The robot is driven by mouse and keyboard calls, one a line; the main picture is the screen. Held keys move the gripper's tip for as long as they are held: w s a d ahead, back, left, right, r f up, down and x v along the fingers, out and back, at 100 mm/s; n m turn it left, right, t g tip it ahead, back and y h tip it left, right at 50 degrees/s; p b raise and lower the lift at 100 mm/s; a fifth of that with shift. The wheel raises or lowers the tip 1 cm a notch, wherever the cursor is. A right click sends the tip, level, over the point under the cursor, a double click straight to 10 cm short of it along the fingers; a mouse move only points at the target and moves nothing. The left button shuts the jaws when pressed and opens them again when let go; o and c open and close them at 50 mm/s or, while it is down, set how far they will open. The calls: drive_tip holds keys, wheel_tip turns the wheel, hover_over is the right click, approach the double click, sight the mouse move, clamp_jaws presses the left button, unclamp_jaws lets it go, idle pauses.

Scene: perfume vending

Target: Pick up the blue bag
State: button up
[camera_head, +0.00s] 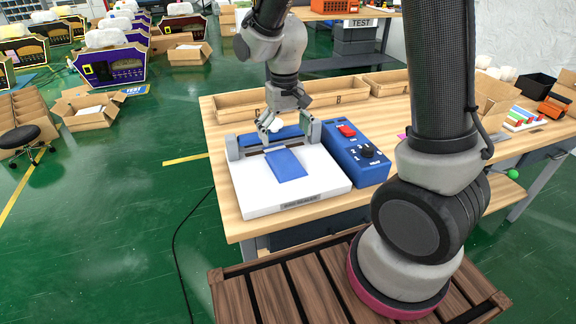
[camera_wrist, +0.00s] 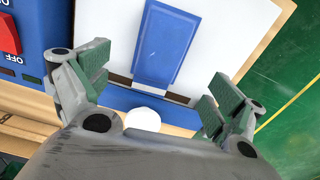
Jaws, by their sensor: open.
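The blue bag (camera_head: 286,163) lies flat on the white top of the bag sealer (camera_head: 292,201), its far end at the sealer's dark bar. My gripper (camera_head: 272,130) is above the back of the sealer, near the bag's far end. In the wrist view the blue bag (camera_wrist: 166,46) lies between and beyond the open fingers of my gripper (camera_wrist: 151,95). The fingers are empty and apart from the bag. A round white thing (camera_wrist: 142,119) shows near the palm; I cannot tell what it is.
A blue control box (camera_head: 356,153) with a red switch and a black knob stands right of the sealer. Long cardboard trays (camera_head: 340,94) line the back of the wooden table (camera_head: 225,205). Open boxes (camera_head: 88,106) stand on the green floor at left.

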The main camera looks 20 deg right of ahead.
sight(285, 155)
wheel_tip(285, 155, down, 8)
drive_tip(key=shift+s+r, duration=0.1)
drive_tip(key=c, duration=1.2)
